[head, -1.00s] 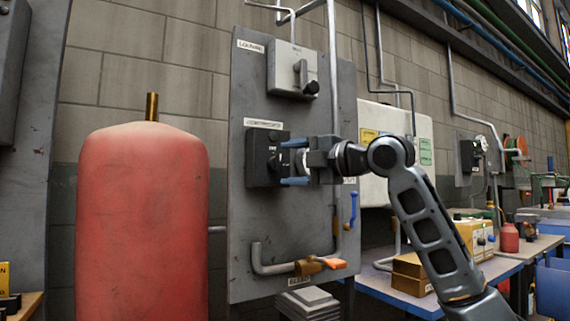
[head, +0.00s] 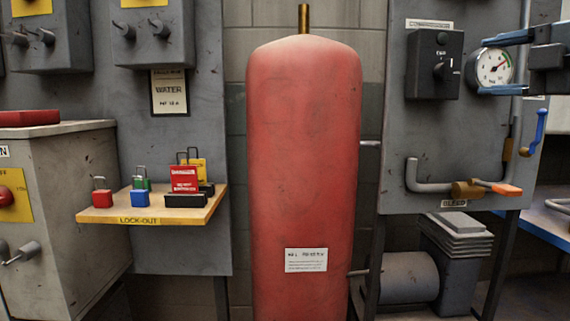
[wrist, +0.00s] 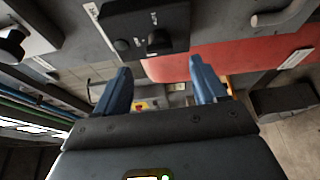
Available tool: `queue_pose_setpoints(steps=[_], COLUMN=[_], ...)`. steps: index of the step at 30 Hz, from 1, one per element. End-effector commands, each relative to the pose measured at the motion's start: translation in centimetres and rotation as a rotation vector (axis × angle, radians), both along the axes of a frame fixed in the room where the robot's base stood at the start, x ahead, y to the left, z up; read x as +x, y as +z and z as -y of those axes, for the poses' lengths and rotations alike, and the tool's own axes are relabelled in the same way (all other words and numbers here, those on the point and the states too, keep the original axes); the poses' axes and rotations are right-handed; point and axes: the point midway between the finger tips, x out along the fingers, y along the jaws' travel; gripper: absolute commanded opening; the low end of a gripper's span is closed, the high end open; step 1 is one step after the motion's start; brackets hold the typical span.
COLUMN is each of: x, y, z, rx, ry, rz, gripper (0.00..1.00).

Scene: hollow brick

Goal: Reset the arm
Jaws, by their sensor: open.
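My gripper (head: 507,64) is at the right edge of the head view, in front of the grey panel (head: 395,150). Its two blue fingers are apart with nothing between them; they also show in the wrist view (wrist: 160,88). The black switch box (head: 434,64) with a knob is just left of the fingers, apart from them in the head view. The pressure gauge (head: 493,67) appears behind the fingers, partly covered. Most of my arm is outside the head view.
A red tank (head: 303,170) stands left of the panel. A lock-out shelf (head: 150,212) with several padlocks is further left, beside a grey cabinet (head: 60,190). A pipe with an orange-handled valve (head: 500,188) and a blue lever (head: 540,128) are below my gripper.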

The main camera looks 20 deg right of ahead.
Motion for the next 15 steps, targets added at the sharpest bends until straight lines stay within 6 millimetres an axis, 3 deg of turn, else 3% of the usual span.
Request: queue_pose_setpoints(steps=[4,7,15], x=[0.3,1.0,3.0], y=[-0.8,-2.5,-10.7], z=[-0.2,-0.8,-3.7], rx=[0.036,0.127,0.525], ry=[0.005,0.013,0.023], rz=[0.008,0.031,0.103], gripper=[0.71,0.71,0.71])
